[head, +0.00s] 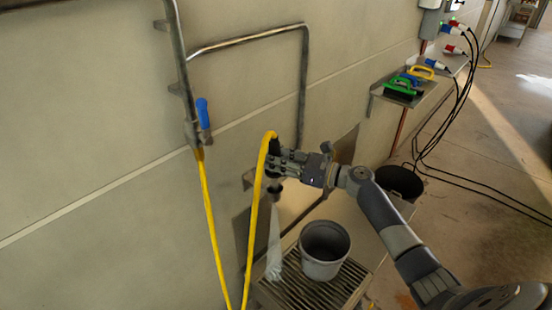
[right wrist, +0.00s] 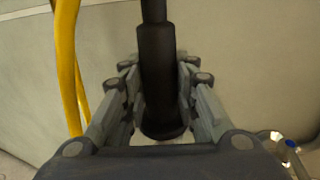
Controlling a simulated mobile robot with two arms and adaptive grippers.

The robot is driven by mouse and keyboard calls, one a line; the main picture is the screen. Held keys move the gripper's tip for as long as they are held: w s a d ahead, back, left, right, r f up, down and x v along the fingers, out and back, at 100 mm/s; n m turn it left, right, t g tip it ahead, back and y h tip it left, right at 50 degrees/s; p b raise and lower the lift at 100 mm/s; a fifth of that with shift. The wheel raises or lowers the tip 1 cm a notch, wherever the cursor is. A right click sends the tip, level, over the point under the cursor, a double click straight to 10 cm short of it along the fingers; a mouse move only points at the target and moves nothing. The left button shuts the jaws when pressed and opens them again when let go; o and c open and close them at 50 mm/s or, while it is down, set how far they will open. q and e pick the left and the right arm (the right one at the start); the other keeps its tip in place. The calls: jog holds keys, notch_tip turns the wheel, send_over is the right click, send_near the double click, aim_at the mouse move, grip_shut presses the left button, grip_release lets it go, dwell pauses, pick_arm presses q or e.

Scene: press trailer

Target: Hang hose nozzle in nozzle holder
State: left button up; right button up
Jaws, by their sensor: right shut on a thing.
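The hose nozzle is a dark cylinder that stands upright between the fingers of my right gripper in the right wrist view (right wrist: 157,80). In the head view its dark lower end (head: 275,188) points down below my right gripper (head: 280,163), which is shut on it. The yellow hose (head: 254,215) arches over at the nozzle's top and hangs down to its left. A pale, water-like streak (head: 273,240) runs down below the nozzle. A grey metal edge shows behind the gripper; I cannot tell whether it is the nozzle holder. My left gripper is out of view.
A grey bucket (head: 325,250) stands on a slatted grate below. A pipe with a blue-handled valve (head: 203,113) is on the wall at left. A wall shelf (head: 408,92) with brushes and a dark bin (head: 400,183) are to the right.

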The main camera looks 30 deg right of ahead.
aim_at(276, 175)
jog(key=shift+r, duration=0.1)
jog(key=shift+f, duration=0.2)
dwell(0.4)
jog(key=shift+f+b, duration=1.95)
jog(key=shift+f, duration=0.9)
jog(key=o, duration=1.1)
jog(key=shift+f, duration=0.1)
